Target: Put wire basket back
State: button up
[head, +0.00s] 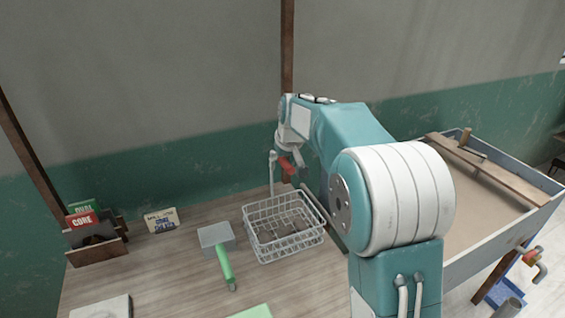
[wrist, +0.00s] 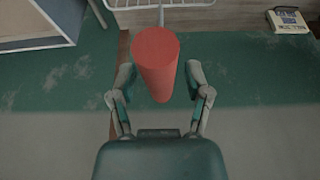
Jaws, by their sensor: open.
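The wire basket (head: 291,245) is a white grid basket standing upright on the wooden table, left of my arm. Brownish scraps seem to lie in it. Part of its white wire shows at the top edge of the wrist view (wrist: 165,6). My gripper (wrist: 160,78) is open, its two fingers apart on either side of a red cylinder (wrist: 155,55). I cannot tell whether they touch it. In the head view the red piece (head: 286,166) shows behind the basket, near the wall, beside my wrist. My fingertips are partly hidden there.
A green-handled tool (head: 225,262) lies left of the basket. A wooden holder (head: 96,252) with packets and a small card (head: 160,220) stand at the back left. A large tray (head: 500,222) with a board across it is at the right. The table front is partly clear.

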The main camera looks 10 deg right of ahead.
jog(key=v, duration=1.2)
jog(key=shift+s, duration=0.1)
jog(key=s+f, duration=0.3)
jog(key=s, duration=0.8)
jog(key=s+f+m, duration=0.1)
jog(key=s+f, duration=0.2)
jog(key=s, duration=0.7)
jog(key=s+f+m+t, duration=0.1)
jog(key=s+f, duration=0.2)
jog(key=s, duration=0.8)
jog(key=shift+s+a+h, duration=0.35)
jog(key=shift+a+h, duration=0.05)
